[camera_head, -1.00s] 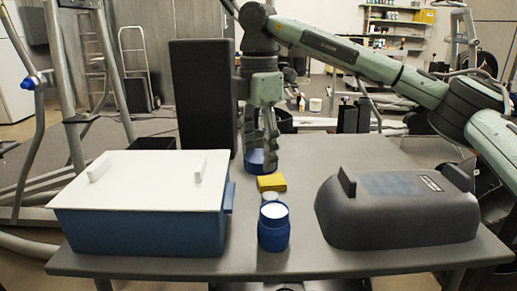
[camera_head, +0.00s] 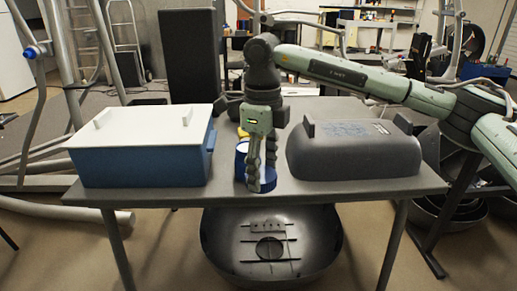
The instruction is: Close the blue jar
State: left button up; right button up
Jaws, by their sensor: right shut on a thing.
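The blue jar (camera_head: 241,160) stands on the table near its front edge, its pale top visible just left of the fingers. My right gripper (camera_head: 255,180) points down in front of the jar and hides much of it. It is shut on a blue piece that looks like the lid (camera_head: 268,178), low at the right of the fingertips. The fingers overlap both blue pieces, so I cannot tell whether lid and jar touch. My left gripper is not in view.
A blue box with a white top (camera_head: 140,155) stands left on the grey table (camera_head: 345,190). A dark grey rounded case (camera_head: 350,152) stands right. A yellow block (camera_head: 242,132) lies behind the jar. A black bowl-like object (camera_head: 215,240) is under the table.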

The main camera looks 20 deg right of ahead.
aim_at(268, 179)
jog(key=f+n, duration=0.1)
jog(key=n, duration=0.2)
jog(key=s+f+n, duration=0.1)
jog(key=n, duration=0.2)
jog(key=s+f+n, duration=0.1)
jog(key=n, duration=0.2)
jog(key=shift+d+f+n, duration=0.25)
jog(key=shift+f+n, duration=0.1)
jog(key=shift+n, duration=0.05)
jog(key=s+f+n, duration=0.4)
jog(key=f+n, duration=0.1)
jog(key=n, duration=1.2)
jog(key=shift+d, duration=0.15)
jog(key=shift+f, duration=0.1)
